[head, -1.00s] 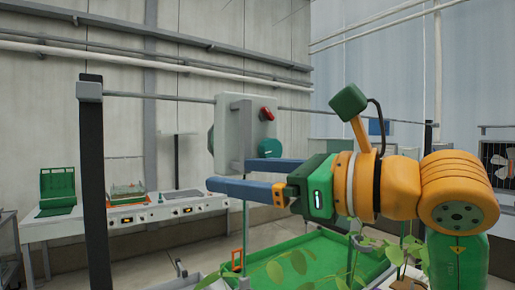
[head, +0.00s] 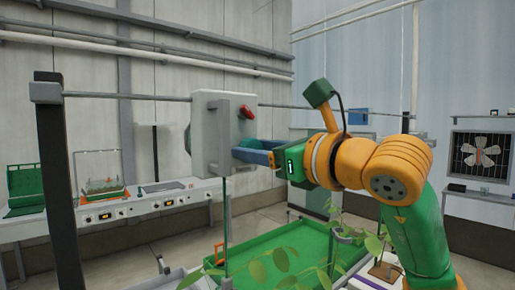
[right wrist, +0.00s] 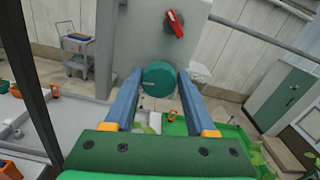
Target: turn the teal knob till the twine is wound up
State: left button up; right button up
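The teal knob (right wrist: 158,78) is on the face of a pale grey box (head: 208,128) hung on a horizontal rail. In the head view the knob (head: 243,159) is mostly hidden behind my gripper. My right gripper (right wrist: 159,80) is open. Its two blue fingers lie on either side of the knob in the right wrist view, with a narrow gap on each side. No grip on it shows. A thin vertical line (head: 225,228) runs down below the box; I cannot tell whether it is the twine. My left gripper is not in view.
A red lever (right wrist: 174,23) sits above the knob on the box. A green tray (head: 290,240) with leafy plants lies below. A dark post (head: 60,180) holds the rail at left. A bench with control panels (head: 125,208) stands behind.

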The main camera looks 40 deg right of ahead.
grip_shut()
jog(key=m+b, duration=0.2)
jog(key=m, duration=0.7)
jog(key=m+b, duration=0.2)
jog(key=m, duration=0.8)
jog(key=shift+d+f+m+b, duration=0.2)
jog(key=shift+m+b, duration=0.1)
jog(key=shift+b, duration=0.1)
jog(key=shift+m, duration=0.3)
jog(key=o, duration=0.6)
grip_release()
jog(key=shift+c, duration=0.2)
